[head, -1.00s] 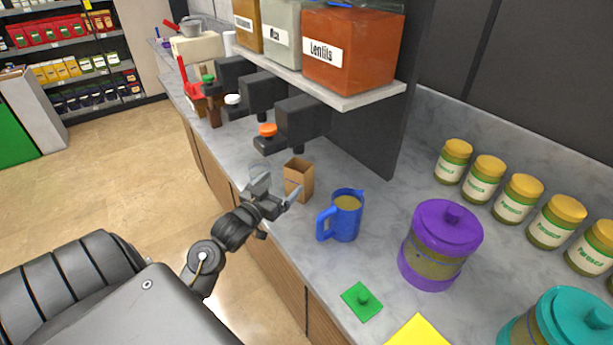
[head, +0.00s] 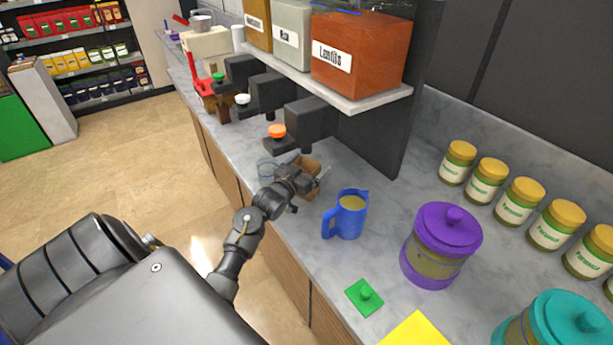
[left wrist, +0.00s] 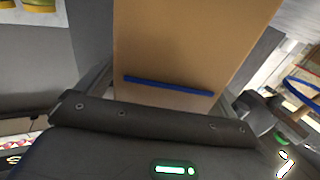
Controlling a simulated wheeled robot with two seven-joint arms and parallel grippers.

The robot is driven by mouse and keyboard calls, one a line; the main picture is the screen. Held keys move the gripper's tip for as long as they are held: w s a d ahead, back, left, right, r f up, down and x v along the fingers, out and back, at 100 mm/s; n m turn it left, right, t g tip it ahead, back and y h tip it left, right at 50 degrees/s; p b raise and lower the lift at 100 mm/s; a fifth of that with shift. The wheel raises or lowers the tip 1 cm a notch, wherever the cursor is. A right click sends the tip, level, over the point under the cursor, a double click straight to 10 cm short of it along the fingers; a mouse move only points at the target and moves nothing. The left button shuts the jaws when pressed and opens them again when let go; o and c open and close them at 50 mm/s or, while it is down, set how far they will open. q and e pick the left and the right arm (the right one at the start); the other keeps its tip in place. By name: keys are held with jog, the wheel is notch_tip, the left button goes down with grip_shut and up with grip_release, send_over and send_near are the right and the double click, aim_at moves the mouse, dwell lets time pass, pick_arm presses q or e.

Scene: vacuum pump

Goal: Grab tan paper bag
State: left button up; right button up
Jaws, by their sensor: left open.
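The tan paper bag (head: 307,166) stands on the grey counter in the head view, partly hidden behind my left gripper. My left gripper (head: 316,183) is at the bag, with its open fingers reaching to either side of it. In the left wrist view the bag (left wrist: 190,45) fills the upper middle, very close and upright between the dark fingers. A blue bar or line crosses the lower part of the bag there. Whether the fingers touch the bag I cannot tell. My right gripper is not in view.
Black dispensers (head: 305,125) and a shelf (head: 365,99) overhang behind. A purple canister (head: 441,246) and green lid (head: 364,297) are nearer on the counter (head: 318,262).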

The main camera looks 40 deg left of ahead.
pick_arm(q)
jog(key=shift+w, duration=0.3)
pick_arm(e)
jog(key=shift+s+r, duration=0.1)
pick_arm(q)
jog(key=shift+c, duration=0.4)
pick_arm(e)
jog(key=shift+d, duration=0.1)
pick_arm(q)
jog(key=c, duration=1.1)
jog(key=shift+o, duration=0.2)
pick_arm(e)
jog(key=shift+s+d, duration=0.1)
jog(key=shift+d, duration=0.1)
pick_arm(q)
jog(key=shift+r, duration=0.1)
